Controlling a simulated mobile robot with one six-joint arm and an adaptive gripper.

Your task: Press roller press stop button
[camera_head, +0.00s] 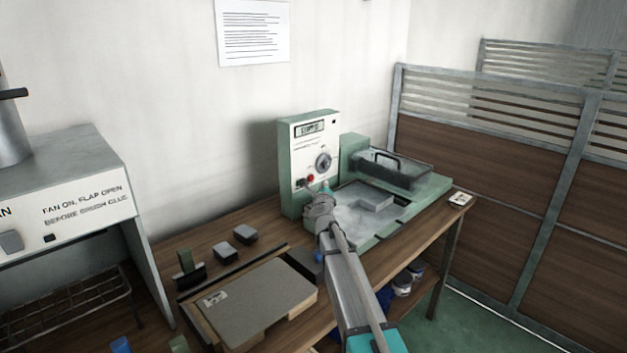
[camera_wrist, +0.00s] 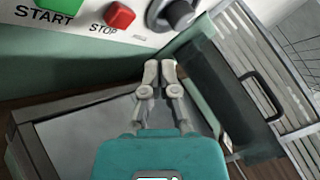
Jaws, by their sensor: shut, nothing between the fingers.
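The roller press stands on the bench with a green and white control panel (camera_head: 310,140). The red stop button (camera_head: 310,178) is low on the panel, and in the wrist view the red button (camera_wrist: 119,16) sits at the top above the word STOP. The green start button (camera_wrist: 60,5) is left of it, partly cut off. My gripper (camera_head: 325,187) is in front of the panel's lower right. In the wrist view my gripper (camera_wrist: 160,70) is shut and empty. Its fingertips lie below and right of the stop button and appear apart from it.
A dark knob (camera_wrist: 178,14) is just right of the stop button. The press bed (camera_head: 365,205) and a dark cover with a handle (camera_head: 395,170) lie to the right. A grey board (camera_head: 250,300) and small blocks (camera_head: 245,233) lie on the bench at left.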

